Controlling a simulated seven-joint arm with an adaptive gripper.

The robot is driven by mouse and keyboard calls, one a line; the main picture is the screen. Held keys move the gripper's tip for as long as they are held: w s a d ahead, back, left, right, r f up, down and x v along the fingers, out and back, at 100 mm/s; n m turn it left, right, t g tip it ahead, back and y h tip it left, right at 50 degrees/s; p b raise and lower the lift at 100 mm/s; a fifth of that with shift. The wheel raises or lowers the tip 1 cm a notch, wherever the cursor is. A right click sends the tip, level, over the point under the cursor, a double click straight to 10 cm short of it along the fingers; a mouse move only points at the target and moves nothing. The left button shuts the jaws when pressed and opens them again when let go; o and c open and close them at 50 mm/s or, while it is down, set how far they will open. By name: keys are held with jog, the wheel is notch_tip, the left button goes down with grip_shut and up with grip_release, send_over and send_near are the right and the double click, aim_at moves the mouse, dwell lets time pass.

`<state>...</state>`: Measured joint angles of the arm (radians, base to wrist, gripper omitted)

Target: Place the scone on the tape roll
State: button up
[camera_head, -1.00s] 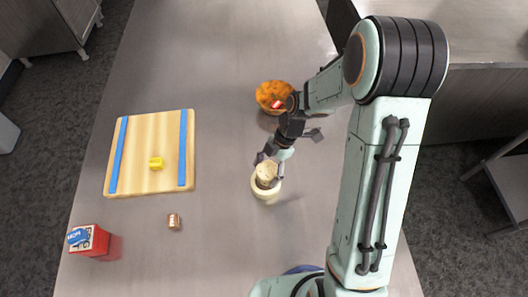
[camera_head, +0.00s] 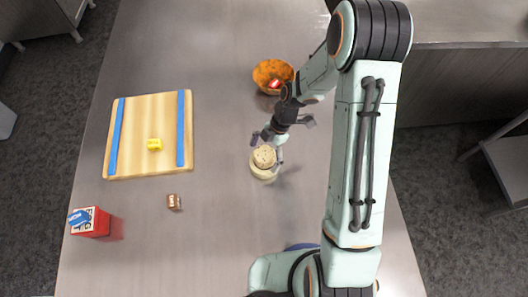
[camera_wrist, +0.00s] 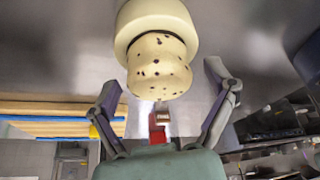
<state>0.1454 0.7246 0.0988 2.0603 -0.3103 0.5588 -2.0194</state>
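The scone (camera_head: 264,156), pale with dark specks, rests on top of the cream tape roll (camera_head: 262,174) on the steel table. In the wrist view the scone (camera_wrist: 158,68) sits against the tape roll's (camera_wrist: 152,22) face, roughly centred and looking upright relative to it. My gripper (camera_head: 269,146) is beside the scone in the head view. In the wrist view my gripper (camera_wrist: 165,88) is open, with one finger on each side of the scone and visible gaps between. The scone hides the tape roll's hole.
An orange bowl (camera_head: 272,75) with items in it stands behind my gripper. A wooden board (camera_head: 150,115) with blue strips and a yellow block (camera_head: 155,145) lies left. A small brown can (camera_head: 174,202) and a red box (camera_head: 92,222) stand front left. Table between them is clear.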

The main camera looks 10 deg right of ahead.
jog(key=v, duration=1.2)
jog(key=s+r+m+t+h, duration=0.1)
jog(key=s+r+m, duration=0.3)
jog(key=s+m, duration=0.5)
jog(key=s+r+m+t+h, duration=0.1)
jog(key=s+r+m, duration=0.4)
jog(key=s+m, duration=0.5)
jog(key=shift+s+d+m+h, duration=0.25)
jog(key=shift+m+h, duration=0.35)
jog(key=shift+m, duration=1.3)
jog(key=shift+r, duration=0.1)
